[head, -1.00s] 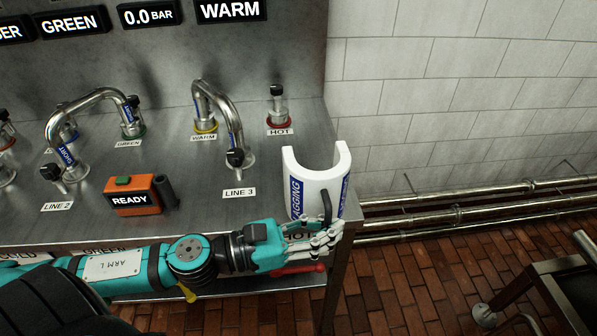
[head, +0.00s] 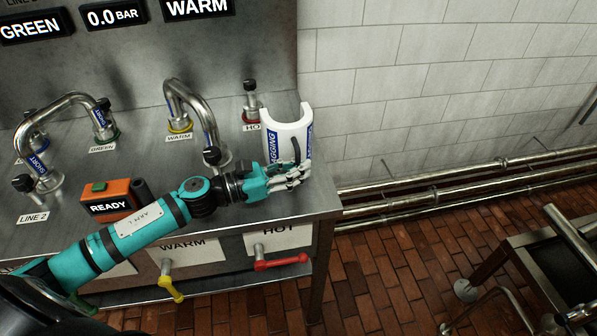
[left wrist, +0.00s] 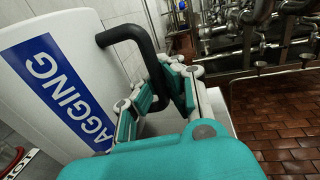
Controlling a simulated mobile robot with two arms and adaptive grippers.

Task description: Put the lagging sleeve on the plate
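The lagging sleeve (head: 288,132) is a white, open-sided half shell with blue LAGGING labels and a black handle. In the head view it stands upright at the right end of the steel bench, beside and partly in front of the HOT stub. My left gripper (head: 292,176) is shut on its handle. The left wrist view shows the black handle (left wrist: 128,34) running down between the fingers (left wrist: 165,88), with the sleeve wall (left wrist: 60,75) at the left. Whether the sleeve's bottom touches the bench is hidden. I cannot make out the plate. My right gripper is not in view.
The HOT stub (head: 250,101) stands just left of the sleeve. The LINE 3 bent pipe (head: 186,92) and an orange READY box (head: 110,196) are farther left. Yellow (head: 171,288) and red (head: 281,263) lever handles stick out below the bench front. Wall pipes (head: 430,190) run at the right.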

